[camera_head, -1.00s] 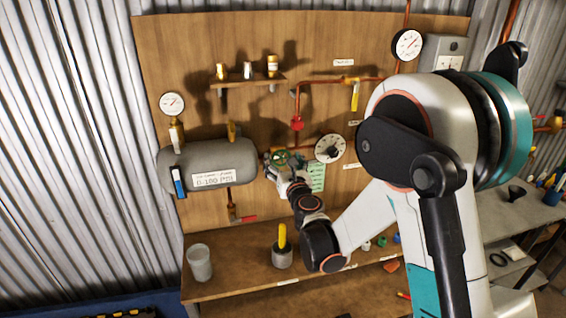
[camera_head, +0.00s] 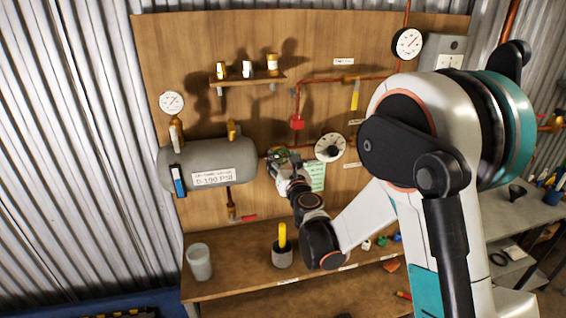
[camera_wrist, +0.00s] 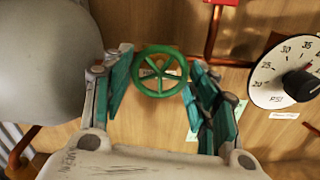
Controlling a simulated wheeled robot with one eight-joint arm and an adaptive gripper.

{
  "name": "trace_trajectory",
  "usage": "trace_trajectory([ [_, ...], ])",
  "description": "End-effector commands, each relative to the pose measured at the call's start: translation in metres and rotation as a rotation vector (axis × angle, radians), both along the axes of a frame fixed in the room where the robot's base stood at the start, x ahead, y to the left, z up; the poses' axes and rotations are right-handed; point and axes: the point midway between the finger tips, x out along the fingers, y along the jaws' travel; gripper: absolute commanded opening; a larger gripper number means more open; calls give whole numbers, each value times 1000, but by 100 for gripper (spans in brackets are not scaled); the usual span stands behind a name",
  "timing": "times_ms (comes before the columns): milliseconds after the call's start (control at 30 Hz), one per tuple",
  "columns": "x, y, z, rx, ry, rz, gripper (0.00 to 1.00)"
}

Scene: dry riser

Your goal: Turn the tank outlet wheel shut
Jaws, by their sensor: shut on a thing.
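The tank outlet wheel (camera_wrist: 159,51) is a green spoked handwheel, seen nearly face-on in the wrist view. My gripper (camera_wrist: 160,66) has its two teal-padded fingers on the left and right sides of the wheel and is shut on its rim. In the head view my gripper (camera_head: 283,161) is at the pipe just right of the grey tank (camera_head: 222,160) and hides most of the wheel. The tank also fills the upper left of the wrist view (camera_wrist: 45,55). How far the wheel is turned cannot be told.
A white dial with a black knob (camera_head: 330,147) sits close right of my gripper, with a green tag (camera_head: 316,177) below it. Copper pipe (camera_head: 297,100) runs above. A shelf with small bottles (camera_head: 247,79) is higher up. A cup (camera_head: 199,262) stands on the bench below.

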Motion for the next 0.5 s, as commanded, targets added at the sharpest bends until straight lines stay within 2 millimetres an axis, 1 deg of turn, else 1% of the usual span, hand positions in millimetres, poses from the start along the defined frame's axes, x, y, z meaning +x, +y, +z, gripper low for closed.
trace_trajectory([
  [267, 0, 0, -2, 192, 56, 0, 30],
  [500, 0, -1, -2, 411, 119, -1, 30],
])
